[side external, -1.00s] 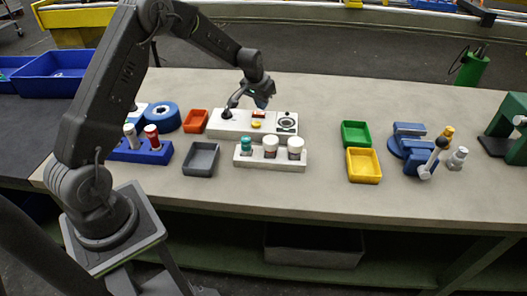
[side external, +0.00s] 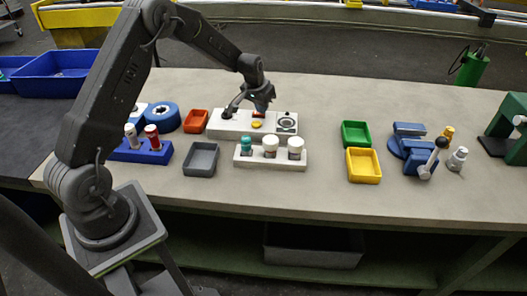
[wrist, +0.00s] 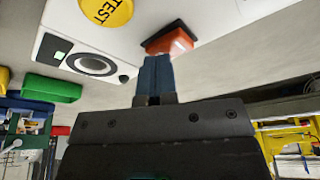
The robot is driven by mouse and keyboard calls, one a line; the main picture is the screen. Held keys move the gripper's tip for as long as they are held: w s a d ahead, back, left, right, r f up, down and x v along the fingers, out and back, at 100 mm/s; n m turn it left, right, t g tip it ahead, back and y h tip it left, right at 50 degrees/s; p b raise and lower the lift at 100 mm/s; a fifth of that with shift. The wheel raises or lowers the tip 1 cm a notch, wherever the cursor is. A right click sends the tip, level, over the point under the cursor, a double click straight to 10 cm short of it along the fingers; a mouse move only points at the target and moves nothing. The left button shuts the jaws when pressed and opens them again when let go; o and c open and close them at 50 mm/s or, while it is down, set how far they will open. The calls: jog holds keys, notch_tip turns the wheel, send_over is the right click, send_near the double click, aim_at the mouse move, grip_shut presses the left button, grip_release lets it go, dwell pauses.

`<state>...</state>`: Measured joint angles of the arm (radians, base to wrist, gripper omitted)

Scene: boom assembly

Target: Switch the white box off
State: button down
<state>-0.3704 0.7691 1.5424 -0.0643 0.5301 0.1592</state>
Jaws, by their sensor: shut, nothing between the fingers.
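The white box (side external: 230,124) lies on the bench in the side view, with a yellow button and a dial on its top. In the wrist view the white box (wrist: 125,28) shows a yellow TEST button (wrist: 106,10), an orange-red rocker switch (wrist: 170,40), a round dial and a small lit green square (wrist: 59,55). My gripper (side external: 260,108) is over the box. Its shut, empty fingers (wrist: 155,72) point at the rocker switch and overlap its near edge in the wrist view. I cannot tell whether they touch it.
A white rack (side external: 270,163) with several capped bottles stands in front of the box. An orange tray (side external: 195,121), a grey tray (side external: 201,159) and a blue rack (side external: 140,152) are to the left. Green (side external: 356,133) and yellow (side external: 363,165) trays are to the right.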

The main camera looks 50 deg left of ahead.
jog(key=shift+r, duration=3.45)
jog(key=s+d+r+m+t, duration=0.1)
jog(key=s+d+r, duration=1.1)
jog(key=s+r, duration=0.25)
jog(key=s+d+m, duration=0.1)
jog(key=s+d, duration=0.3)
jog(key=s, duration=0.5)
jog(key=s+d+m+t, duration=0.1)
jog(key=s+d, duration=0.2)
jog(key=s, duration=0.6)
jog(key=shift+s+d+r+h, duration=0.2)
jog(key=shift+d+r+h, duration=0.05)
jog(key=shift+d+h, duration=0.15)
